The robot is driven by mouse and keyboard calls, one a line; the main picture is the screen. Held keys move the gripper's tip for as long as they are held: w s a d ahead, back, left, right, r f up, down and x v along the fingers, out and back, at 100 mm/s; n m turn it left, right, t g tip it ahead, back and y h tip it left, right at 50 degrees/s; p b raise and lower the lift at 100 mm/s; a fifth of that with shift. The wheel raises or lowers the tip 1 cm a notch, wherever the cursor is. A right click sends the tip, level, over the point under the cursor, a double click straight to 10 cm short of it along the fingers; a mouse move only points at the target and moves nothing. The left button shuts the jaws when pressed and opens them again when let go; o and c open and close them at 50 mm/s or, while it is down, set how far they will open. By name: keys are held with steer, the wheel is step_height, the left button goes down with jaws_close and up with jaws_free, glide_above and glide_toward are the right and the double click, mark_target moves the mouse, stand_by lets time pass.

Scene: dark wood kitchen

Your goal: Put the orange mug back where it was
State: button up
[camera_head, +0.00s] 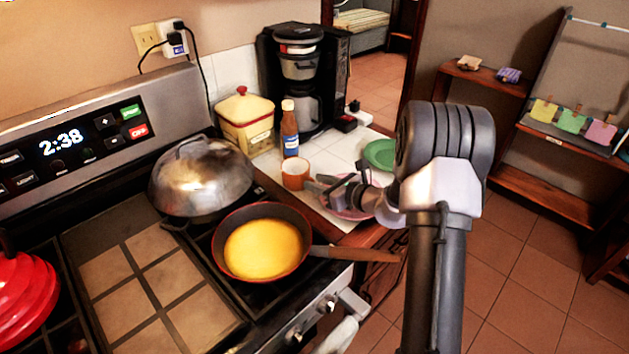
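The orange mug (294,176) stands upright on the white tiled counter (325,160), just right of the stove and in front of a brown sauce bottle. My gripper (314,187) reaches in from the right, low over the counter, with its fingertips at the mug's right side. I cannot tell whether the fingertips touch the mug or grip part of it. A handle on the mug cannot be made out. A pink plate (342,212) lies partly hidden under my gripper.
A brown bottle (290,135), a yellow canister (246,125) and a black coffee maker (303,80) stand behind the mug. A green plate (381,154) lies to the right. On the stove are a pan of yellow food (262,248), its handle jutting right, and a domed lid (203,178).

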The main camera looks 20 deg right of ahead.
steer(key=p+v, duration=0.2)
steer(key=v, duration=0.8)
steer(key=shift+s+r, duration=0.1)
steer(key=shift+r, duration=0.1)
steer(key=s+a+r+n+g+y, duration=0.1)
steer(key=s+a+r+n+g, duration=0.3)
steer(key=a, duration=0.3)
steer(key=s+a+r+n+g+y, duration=0.1)
steer(key=s+a+r+n, duration=0.25)
steer(key=a+n, duration=0.35)
steer(key=s+a+r+n+g+y, duration=0.2)
steer(key=a+r+n+g, duration=0.15)
steer(key=a, duration=0.45)
steer(key=s+r+n+h, duration=0.2)
steer(key=s+n+h, duration=0.1)
steer(key=s+n, duration=0.3)
steer(key=s+a+r+n+h, duration=0.1)
steer(key=s+r+n+h, duration=0.1)
steer(key=s+n+h, duration=0.2)
steer(key=s+n, duration=0.3)
steer(key=s, duration=0.3)
steer(key=shift+s+a+r+t, duration=0.2)
steer(key=shift+s+r+t, duration=0.1)
steer(key=shift+t, duration=0.05)
